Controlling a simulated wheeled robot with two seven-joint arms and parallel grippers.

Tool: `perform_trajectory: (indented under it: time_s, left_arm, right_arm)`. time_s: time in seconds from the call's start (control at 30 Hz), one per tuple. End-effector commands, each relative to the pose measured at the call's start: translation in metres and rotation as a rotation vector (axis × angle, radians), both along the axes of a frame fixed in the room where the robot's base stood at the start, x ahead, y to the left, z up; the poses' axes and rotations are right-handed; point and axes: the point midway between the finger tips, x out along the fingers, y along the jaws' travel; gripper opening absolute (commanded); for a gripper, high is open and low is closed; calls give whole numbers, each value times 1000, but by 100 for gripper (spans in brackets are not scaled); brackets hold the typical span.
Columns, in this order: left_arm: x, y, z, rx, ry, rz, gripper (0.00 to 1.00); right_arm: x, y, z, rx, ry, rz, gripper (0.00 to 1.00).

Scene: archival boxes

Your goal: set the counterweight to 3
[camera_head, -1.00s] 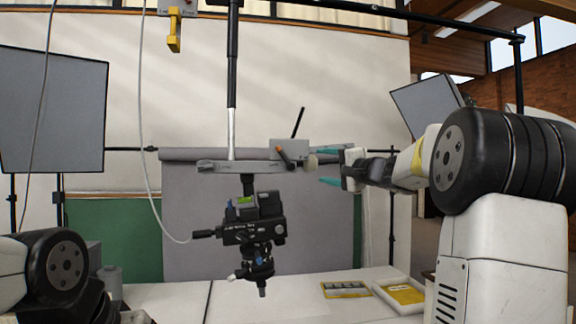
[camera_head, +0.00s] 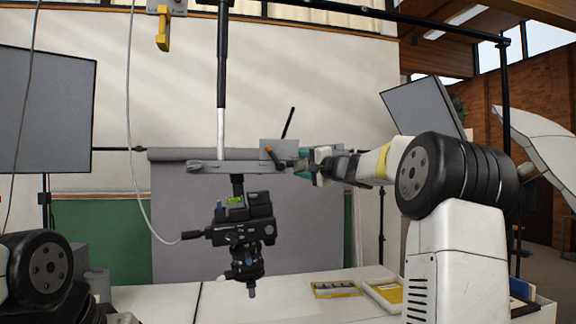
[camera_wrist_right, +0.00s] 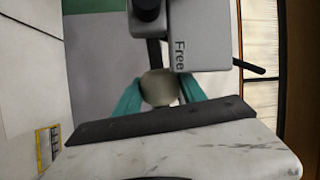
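A grey metal box (camera_head: 279,148) sits on the horizontal bar (camera_head: 225,167) of a hanging stand, with an orange-tipped lever (camera_head: 269,150) on it. A round beige knob (camera_wrist_right: 159,88) sticks out from the box toward my right arm. The box face reads "Free" in the right wrist view (camera_wrist_right: 198,40); no number is readable. My right gripper (camera_head: 304,164) has its teal fingers on both sides of the knob, and they appear to touch it; they also show in the wrist view (camera_wrist_right: 160,92). My left gripper is outside the view; only my left arm shows at lower left.
A white table (camera_head: 240,300) carries a tray with small slots (camera_head: 336,289) and a yellow-topped box (camera_head: 384,292). Grey panels stand at left (camera_head: 45,110) and right (camera_head: 422,108). A yellow hook (camera_head: 163,30) hangs above.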

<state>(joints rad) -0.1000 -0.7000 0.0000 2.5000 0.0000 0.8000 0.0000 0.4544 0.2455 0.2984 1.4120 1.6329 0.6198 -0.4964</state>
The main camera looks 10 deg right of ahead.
Motion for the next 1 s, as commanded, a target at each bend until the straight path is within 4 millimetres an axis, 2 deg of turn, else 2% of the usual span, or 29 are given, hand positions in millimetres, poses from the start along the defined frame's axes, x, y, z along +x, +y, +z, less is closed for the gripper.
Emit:
perform_trajectory:
  time_s: [0.03, 0.2, 0.23, 0.4, 0.5, 0.57, 0.9, 1.0]
  left_arm:
    - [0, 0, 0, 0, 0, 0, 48]
    - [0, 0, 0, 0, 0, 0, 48]
    - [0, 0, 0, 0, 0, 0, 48]
    - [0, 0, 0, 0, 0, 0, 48]
    - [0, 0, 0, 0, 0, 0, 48]
    - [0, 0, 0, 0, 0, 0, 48]
    - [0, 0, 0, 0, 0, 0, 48]
    - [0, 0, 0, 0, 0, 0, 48]
  right_arm:
    - [0, 0, 0, 0, 0, 0, 37]
    - [0, 0, 0, 0, 1, 0, 3]
    - [0, 0, 0, 0, 1, 0, 0]
    - [0, 0, -1, -1, 0, 0, 0]
    - [1, -8, 0, -1, 0, -2, 0]
    - [1, -18, 1, 0, -2, -4, 0]
    - [5, -114, 11, -2, -3, -6, 0]
    - [5, -132, 13, -1, -2, -4, 0]
